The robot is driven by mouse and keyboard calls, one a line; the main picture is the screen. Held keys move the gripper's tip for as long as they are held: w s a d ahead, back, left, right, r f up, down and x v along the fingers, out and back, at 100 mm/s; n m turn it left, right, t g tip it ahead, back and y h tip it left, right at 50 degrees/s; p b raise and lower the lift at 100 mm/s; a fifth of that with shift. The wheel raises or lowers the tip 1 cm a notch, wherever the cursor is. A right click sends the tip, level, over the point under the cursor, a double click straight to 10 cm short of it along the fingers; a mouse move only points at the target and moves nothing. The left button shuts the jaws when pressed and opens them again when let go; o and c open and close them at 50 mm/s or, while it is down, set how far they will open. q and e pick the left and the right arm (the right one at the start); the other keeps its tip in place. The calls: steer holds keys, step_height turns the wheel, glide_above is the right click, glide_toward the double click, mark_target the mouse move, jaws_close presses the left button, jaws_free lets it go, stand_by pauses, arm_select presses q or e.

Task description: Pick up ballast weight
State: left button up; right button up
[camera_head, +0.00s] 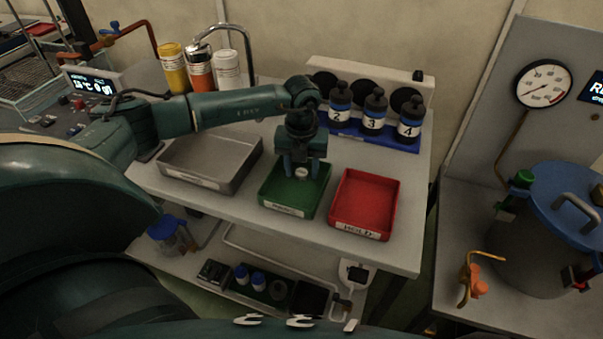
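My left gripper (301,168) points down over the green tray (286,211), its two fingers apart. A small pale round object (301,174) shows between the fingers, inside the tray, and a gap seems to remain on each side of it. I cannot tell whether it rests on the tray floor. Nothing in view is clearly labelled as the ballast weight. On the lower shelf, a dark round piece (278,289) sits beside small blue-capped containers (249,278), but it is too small to identify. My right gripper is not in view.
A grey tray (249,175) and a red tray (366,202) flank the green one. Numbered dark bottles (373,112) stand in a blue rack behind. Bottles (172,68) and a tap (246,45) are at the back left. A blue-lidded vessel (548,245) stands at right.

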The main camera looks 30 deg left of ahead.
arm_select(q)
steer(key=c, duration=0.9)
